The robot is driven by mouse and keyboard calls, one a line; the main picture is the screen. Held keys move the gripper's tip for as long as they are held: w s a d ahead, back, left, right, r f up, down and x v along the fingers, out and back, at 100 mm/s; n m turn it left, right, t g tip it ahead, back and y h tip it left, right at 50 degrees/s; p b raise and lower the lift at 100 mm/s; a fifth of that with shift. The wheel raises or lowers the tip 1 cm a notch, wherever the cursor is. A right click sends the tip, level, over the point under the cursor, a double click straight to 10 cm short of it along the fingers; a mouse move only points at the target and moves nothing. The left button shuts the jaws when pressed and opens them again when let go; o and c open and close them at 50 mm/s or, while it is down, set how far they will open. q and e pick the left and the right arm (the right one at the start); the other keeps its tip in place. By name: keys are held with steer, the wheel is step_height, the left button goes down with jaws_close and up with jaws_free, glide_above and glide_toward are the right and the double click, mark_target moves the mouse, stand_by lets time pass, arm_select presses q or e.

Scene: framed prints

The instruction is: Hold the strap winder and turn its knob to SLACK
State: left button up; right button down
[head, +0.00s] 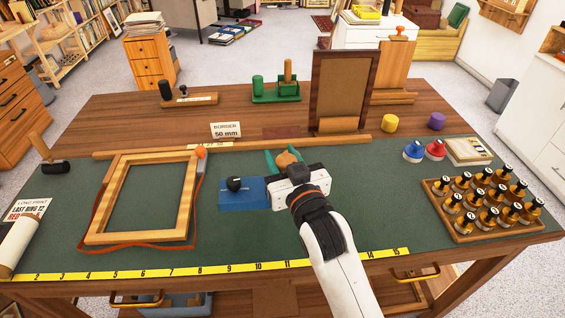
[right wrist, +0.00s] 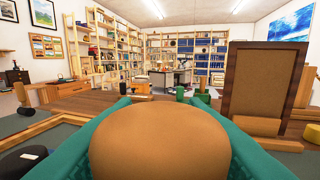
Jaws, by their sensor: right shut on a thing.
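The strap winder (head: 201,159), a small grey body with an orange knob (head: 201,151), sits at the top right corner of a light wooden frame (head: 193,205). An orange strap (head: 98,200) runs from it around the frame. No SLACK mark can be read. My right gripper (head: 285,159), with teal fingers, is right of the winder and apart from it. It is shut on a rounded tan wooden thing (head: 288,158), which fills the middle of the right wrist view (right wrist: 160,140). My left gripper is not in view.
A blue block (head: 235,201) with a black knob (head: 234,184) lies between the frame and my right arm. A wooden rail (head: 130,151) and a "BORDER 50 mm" card (head: 226,130) stand behind. A bottle tray (head: 470,235) is at right. Green mat is clear between arm and tray.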

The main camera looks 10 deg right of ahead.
steer(key=shift+f+b, duration=2.4)
steer(key=shift+f, duration=2.15)
steer(key=shift+f, duration=0.45)
